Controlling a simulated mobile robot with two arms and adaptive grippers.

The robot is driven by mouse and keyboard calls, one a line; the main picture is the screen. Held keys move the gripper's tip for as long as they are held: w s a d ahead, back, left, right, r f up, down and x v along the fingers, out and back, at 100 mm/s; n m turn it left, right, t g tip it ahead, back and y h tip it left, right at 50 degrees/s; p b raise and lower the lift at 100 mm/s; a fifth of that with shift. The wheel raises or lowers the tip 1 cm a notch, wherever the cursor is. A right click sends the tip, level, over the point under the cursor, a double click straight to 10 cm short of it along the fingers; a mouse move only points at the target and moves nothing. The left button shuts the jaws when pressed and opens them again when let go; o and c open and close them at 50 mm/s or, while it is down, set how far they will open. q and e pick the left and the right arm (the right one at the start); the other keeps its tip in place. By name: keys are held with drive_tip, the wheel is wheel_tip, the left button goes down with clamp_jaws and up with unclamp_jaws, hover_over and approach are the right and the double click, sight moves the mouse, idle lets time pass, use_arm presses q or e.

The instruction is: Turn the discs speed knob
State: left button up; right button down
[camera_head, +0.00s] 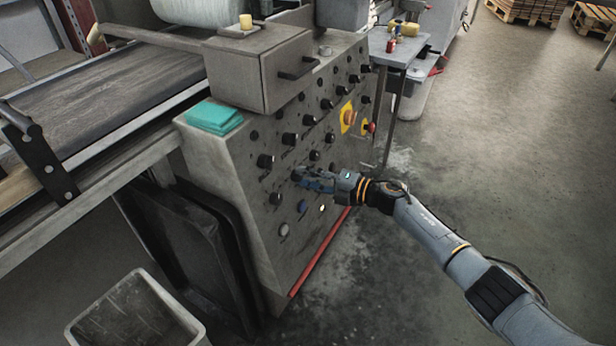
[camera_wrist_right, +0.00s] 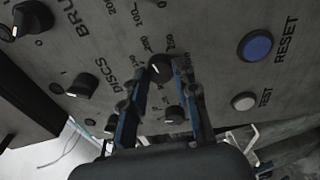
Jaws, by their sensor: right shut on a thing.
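My right gripper (camera_head: 305,178) reaches in from the right to the slanted control panel (camera_head: 262,240). In the right wrist view its two blue-and-black fingers (camera_wrist_right: 160,72) close on the sides of a round black knob (camera_wrist_right: 160,66). A scale of numbers surrounds this knob, and the word DISCS is printed just left of it. In the head view the gripper hides the knob. My left gripper is not in view.
A blue RESET button (camera_wrist_right: 255,46) and a pale TEST button (camera_wrist_right: 244,101) sit right of the fingers. Other black knobs (camera_head: 266,161) surround the gripper. A yellow-backed switch (camera_head: 348,117) is further up. Open floor (camera_head: 500,140) lies to the right.

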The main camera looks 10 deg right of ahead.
drive_tip(key=c, duration=1)
unclamp_jaws()
drive_tip(key=shift+d, duration=0.1)
drive_tip(key=v, duration=1.2)
